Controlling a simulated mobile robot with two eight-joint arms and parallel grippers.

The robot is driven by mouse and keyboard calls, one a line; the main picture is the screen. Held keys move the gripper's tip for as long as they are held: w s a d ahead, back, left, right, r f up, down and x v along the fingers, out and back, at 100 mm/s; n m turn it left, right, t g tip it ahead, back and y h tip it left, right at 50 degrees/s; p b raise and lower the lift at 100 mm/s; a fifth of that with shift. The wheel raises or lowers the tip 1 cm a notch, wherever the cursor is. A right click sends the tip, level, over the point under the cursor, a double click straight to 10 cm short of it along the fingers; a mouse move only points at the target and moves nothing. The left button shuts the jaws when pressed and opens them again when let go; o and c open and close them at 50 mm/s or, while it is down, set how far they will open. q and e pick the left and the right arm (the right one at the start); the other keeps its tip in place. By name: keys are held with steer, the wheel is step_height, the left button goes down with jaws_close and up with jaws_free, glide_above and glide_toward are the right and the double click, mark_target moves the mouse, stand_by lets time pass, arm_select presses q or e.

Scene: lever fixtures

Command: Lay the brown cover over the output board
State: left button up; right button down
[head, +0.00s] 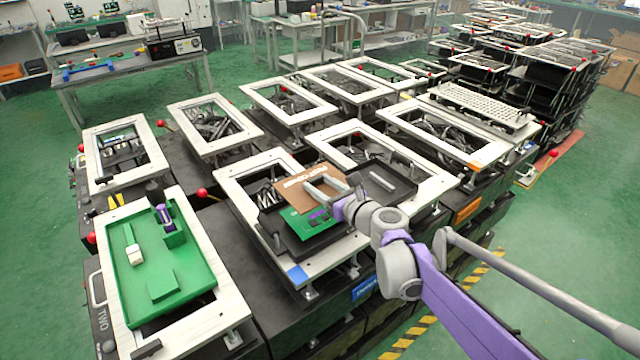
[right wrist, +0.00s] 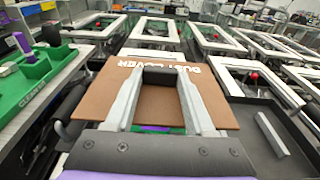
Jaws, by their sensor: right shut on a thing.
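The brown cover (head: 291,197) has white lettering and shows large in the right wrist view (right wrist: 220,103). My right gripper (head: 322,187) is shut on the cover, its fingers on either side of a dark raised piece (right wrist: 160,76). The cover is above a green board (head: 303,226) with a purple part, hiding the board's far portion. A strip of green and purple shows between the fingers in the wrist view (right wrist: 165,129). Whether the cover touches the board I cannot tell. My left gripper is not in view.
A black tray (head: 405,195) with a loose grey bar (head: 381,181) lies right of the gripper. A green tray (head: 196,272) with a purple-and-white part stands at left. White-framed fixtures (head: 283,268) surround the work spot closely.

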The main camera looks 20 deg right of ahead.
mark_target(321, 218)
steer(key=shift+d, duration=0.1)
steer(key=shift+f, duration=0.2)
steer(key=shift+f+b, duration=2.9)
steer(key=shift+f, duration=1.25)
steer(key=shift+c, duration=0.9)
jaws_free()
